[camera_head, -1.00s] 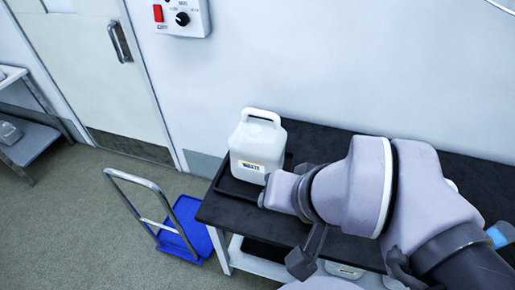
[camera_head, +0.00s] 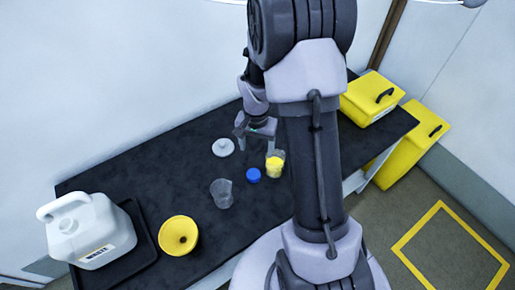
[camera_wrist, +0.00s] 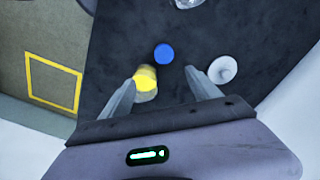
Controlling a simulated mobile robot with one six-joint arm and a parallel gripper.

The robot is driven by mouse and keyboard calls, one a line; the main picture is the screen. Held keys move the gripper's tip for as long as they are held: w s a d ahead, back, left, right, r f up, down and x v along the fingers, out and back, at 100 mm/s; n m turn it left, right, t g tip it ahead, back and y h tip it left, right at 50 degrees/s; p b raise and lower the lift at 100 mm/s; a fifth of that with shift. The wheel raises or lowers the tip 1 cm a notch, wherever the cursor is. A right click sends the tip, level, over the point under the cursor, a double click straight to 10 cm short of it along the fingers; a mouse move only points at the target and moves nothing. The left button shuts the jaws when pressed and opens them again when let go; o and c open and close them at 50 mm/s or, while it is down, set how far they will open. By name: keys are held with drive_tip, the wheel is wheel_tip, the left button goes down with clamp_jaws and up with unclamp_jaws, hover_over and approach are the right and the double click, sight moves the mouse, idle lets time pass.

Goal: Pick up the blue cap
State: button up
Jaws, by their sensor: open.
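The blue cap (camera_head: 254,175) lies on the black bench top (camera_head: 160,165), between a clear beaker and a yellow-topped jar. In the wrist view the blue cap (camera_wrist: 164,54) is ahead of my gripper, roughly between the lines of the two fingers and beyond their tips. My gripper (camera_wrist: 160,75) is open and empty. In the head view my gripper (camera_head: 255,128) hangs above the bench, behind the cap, apart from it.
The yellow-topped jar (camera_head: 274,165) stands close right of the cap. Yellow containers (camera_head: 372,97) stand at the right end.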

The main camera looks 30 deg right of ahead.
drive_tip(key=b, duration=0.3)
hover_over(253, 174)
drive_tip(key=f, duration=1.1)
drive_tip(key=shift+s+d, duration=0.25)
drive_tip(key=shift+s, duration=0.15)
drive_tip(key=f+b, duration=0.1)
drive_tip(key=f, duration=0.2)
drive_tip(key=w+f+b, duration=0.1)
drive_tip(key=f, duration=0.1)
drive_tip(key=shift+a+f+b, duration=0.15)
drive_tip(key=shift+f+b, duration=0.05)
drive_tip(key=shift+b, duration=0.1)
drive_tip(key=shift+s+r, duration=0.1)
drive_tip(key=shift+r, duration=0.05)
drive_tip(key=shift+c, duration=0.5)
drive_tip(key=c, duration=1.3)
